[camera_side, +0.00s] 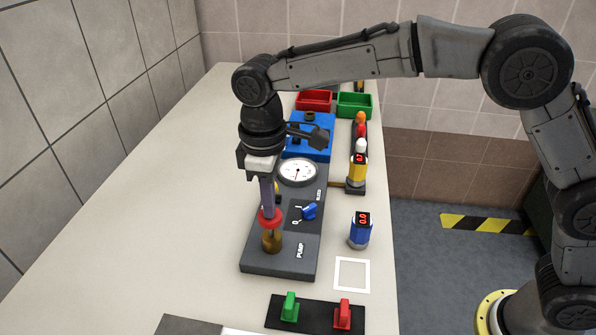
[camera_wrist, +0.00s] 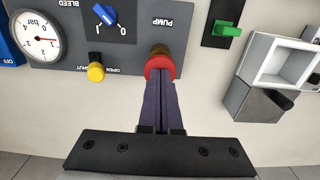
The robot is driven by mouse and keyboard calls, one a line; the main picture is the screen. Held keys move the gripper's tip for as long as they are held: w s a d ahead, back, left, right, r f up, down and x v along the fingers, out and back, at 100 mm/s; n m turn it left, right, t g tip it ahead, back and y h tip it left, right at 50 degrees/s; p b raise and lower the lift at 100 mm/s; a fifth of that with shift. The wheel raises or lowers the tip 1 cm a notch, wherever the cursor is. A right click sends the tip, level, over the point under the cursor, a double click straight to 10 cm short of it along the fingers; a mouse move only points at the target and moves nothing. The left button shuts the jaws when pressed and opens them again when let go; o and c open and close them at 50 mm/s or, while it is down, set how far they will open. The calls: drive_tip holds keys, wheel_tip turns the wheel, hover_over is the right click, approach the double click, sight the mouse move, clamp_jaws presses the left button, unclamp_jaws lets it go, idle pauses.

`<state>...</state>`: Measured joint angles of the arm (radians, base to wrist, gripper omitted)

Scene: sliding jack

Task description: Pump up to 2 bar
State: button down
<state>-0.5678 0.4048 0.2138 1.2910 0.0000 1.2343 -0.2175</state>
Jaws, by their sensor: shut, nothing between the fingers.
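The grey pump unit (camera_side: 255,260) carries a plunger with a red knob (camera_side: 270,217) on a brass stem (camera_side: 272,241). The knob also shows in the wrist view (camera_wrist: 159,65). My gripper (camera_side: 267,204) points down with its purple fingers shut and empty. Its tips (camera_wrist: 160,82) are at the top of the red knob; contact is not certain. The blue selector (camera_side: 309,211) sits by I and 0 marks.
Blue (camera_side: 359,232) and yellow (camera_side: 357,172) digital-display units stand to the right, near an empty white square outline (camera_side: 352,274). Green (camera_side: 290,306) and red (camera_side: 342,314) handles are in front. Red (camera_side: 314,101) and green (camera_side: 354,105) bins stand behind. The table's left is clear.

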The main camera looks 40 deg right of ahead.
idle(0.5)
drive_tip(key=shift+f, duration=2.1)
drive_tip(key=shift+r, duration=2.15)
drive_tip(key=shift+f, duration=1.45)
drive_tip(key=shift+r, duration=1.45)
drive_tip(key=shift+f, duration=0.3)
drive_tip(key=shift+r, duration=0.3)
drive_tip(key=shift+r, duration=3)
